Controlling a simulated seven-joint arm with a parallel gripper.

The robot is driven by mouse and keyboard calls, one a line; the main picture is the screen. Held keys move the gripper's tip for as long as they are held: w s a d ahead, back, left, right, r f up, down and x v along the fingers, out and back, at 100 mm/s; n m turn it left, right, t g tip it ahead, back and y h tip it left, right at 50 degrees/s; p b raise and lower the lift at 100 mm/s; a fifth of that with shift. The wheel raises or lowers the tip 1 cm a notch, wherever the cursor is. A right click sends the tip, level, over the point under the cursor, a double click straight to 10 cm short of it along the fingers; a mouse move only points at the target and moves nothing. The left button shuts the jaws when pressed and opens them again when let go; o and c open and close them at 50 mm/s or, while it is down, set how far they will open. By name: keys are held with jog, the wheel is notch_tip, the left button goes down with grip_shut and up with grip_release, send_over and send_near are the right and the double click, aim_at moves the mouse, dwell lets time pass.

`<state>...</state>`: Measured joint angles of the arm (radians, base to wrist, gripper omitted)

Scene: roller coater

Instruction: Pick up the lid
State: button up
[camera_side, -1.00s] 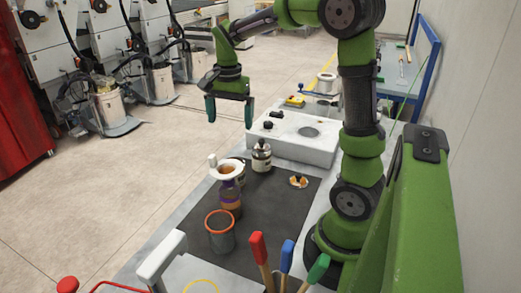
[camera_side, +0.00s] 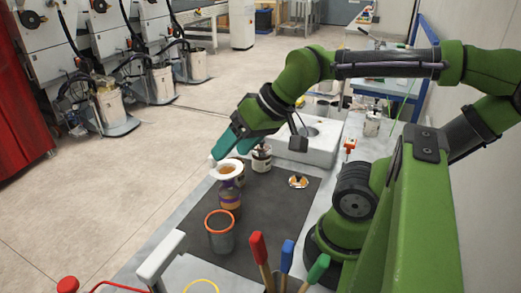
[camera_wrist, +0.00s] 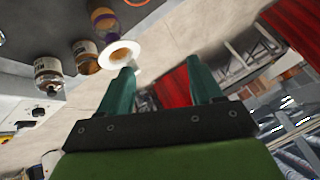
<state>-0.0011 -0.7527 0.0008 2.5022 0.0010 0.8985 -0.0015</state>
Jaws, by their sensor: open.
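A small flat round piece with a dark knob (camera_side: 298,183), which may be the lid, lies on the dark mat (camera_side: 270,215) right of the jars. I cannot identify it in the wrist view. A white dish-like piece (camera_side: 227,170) with an amber centre and a side handle sits above a purple-banded jar (camera_side: 230,197); it also shows in the wrist view (camera_wrist: 121,54). My gripper (camera_side: 228,152) is open and empty, tilted, above and close to this white piece. In the wrist view, my gripper (camera_wrist: 161,66) has its left fingertip beside the white piece.
An orange-rimmed cup (camera_side: 220,235) stands in front. Red, blue and green handled tools (camera_side: 287,256) rise at the near edge. The mat's right part is mostly clear.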

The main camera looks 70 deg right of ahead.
jog(key=shift+c, duration=1)
